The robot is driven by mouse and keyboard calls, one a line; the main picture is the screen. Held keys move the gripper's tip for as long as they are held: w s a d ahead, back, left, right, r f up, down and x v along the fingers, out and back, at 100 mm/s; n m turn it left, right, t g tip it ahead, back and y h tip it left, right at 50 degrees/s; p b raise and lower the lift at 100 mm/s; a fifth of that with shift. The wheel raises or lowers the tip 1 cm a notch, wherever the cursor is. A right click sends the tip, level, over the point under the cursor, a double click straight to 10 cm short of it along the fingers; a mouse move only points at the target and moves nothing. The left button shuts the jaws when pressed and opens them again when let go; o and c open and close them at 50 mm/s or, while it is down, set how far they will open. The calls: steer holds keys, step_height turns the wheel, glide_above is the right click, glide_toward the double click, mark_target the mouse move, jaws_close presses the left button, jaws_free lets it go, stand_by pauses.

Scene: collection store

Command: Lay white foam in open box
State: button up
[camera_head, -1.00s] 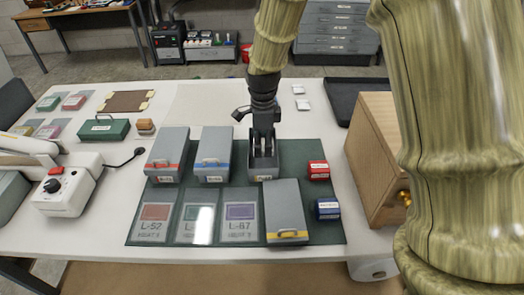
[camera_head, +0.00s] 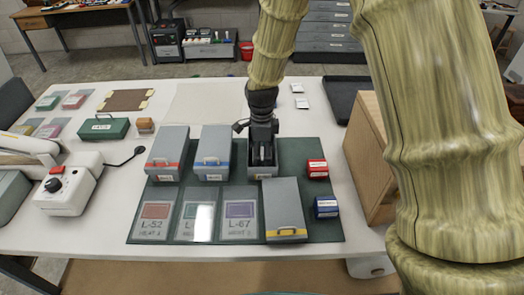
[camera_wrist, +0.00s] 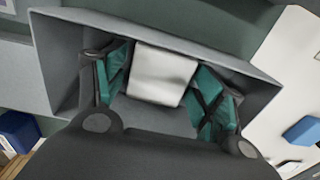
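The white foam (camera_wrist: 162,74) is a pale block in the wrist view, inside the open grey box (camera_wrist: 52,60). My gripper (camera_wrist: 164,82) reaches down into that box, with a teal-padded finger on each side of the foam. The fingers lie close to the foam, but I cannot tell whether they press on it. In the head view the open box (camera_head: 263,172) stands at the back of the dark green mat, right of the blue-striped box. There my gripper (camera_head: 262,155) is over and in it, and the foam cannot be made out.
Closed grey boxes with a red stripe (camera_head: 167,147) and a blue stripe (camera_head: 213,147) stand left of the open box. A grey, yellow-striped piece (camera_head: 285,207) lies in front. Red (camera_head: 318,169) and blue (camera_head: 327,207) blocks and a wooden cabinet (camera_head: 370,150) are to the right.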

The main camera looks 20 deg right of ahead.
mark_target(262, 153)
stand_by(0.3)
step_height(262, 153, up, 12)
steer(key=b, duration=0.2)
steer(key=shift+r, duration=0.15)
stand_by(0.4)
